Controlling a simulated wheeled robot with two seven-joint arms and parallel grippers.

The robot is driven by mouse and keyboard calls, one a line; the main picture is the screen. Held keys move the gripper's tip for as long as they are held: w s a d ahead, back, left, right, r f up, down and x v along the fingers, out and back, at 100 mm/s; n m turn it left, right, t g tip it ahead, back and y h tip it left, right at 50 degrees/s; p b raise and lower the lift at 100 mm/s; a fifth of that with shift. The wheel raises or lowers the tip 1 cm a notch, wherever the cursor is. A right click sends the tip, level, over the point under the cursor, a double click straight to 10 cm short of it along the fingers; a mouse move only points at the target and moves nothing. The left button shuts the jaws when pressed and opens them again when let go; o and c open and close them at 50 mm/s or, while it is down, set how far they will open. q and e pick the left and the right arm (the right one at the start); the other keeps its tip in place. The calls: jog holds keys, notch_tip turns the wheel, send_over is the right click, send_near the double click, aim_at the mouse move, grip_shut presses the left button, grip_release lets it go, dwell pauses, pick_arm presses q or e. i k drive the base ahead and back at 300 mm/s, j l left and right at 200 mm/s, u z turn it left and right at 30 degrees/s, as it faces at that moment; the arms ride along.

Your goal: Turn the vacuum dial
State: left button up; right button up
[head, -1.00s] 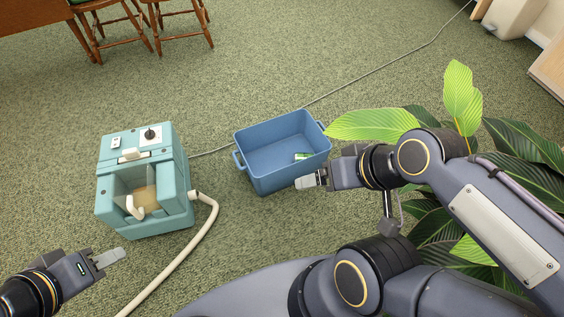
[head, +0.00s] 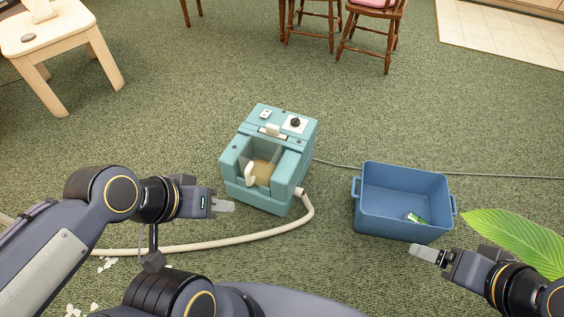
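The vacuum (head: 233,166) is a teal, boxy machine standing upright on the carpet near the middle of the head view, with an open front bay. Its dial (head: 295,123) is a black knob on a white plate at the right of the top face. My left gripper (head: 224,206) is just left of the vacuum's front, lower in the picture than the dial and apart from it. My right gripper (head: 427,254) is below the blue bin's front edge, well away from the vacuum. Both look empty; their finger gaps are not clear at this angle.
A blue bin (head: 385,222) holding a small green-and-white item (head: 415,219) stands right of the vacuum. A cream hose (head: 190,247) curves across the floor in front. A grey cord (head: 480,175) runs right. Leaves (head: 520,238), white scraps (head: 105,263), a wooden stool (head: 62,42) and chairs (head: 375,35) surround open carpet.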

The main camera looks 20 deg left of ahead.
aim_at(295, 122)
jog(key=i, duration=0.3)
jog(key=i+u, duration=0.35)
jog(key=i+l+u, duration=0.1)
jog(key=u, duration=0.25)
jog(key=i+l+u, duration=0.35)
jog(key=j+u, duration=0.1)
jog(key=u, duration=0.85)
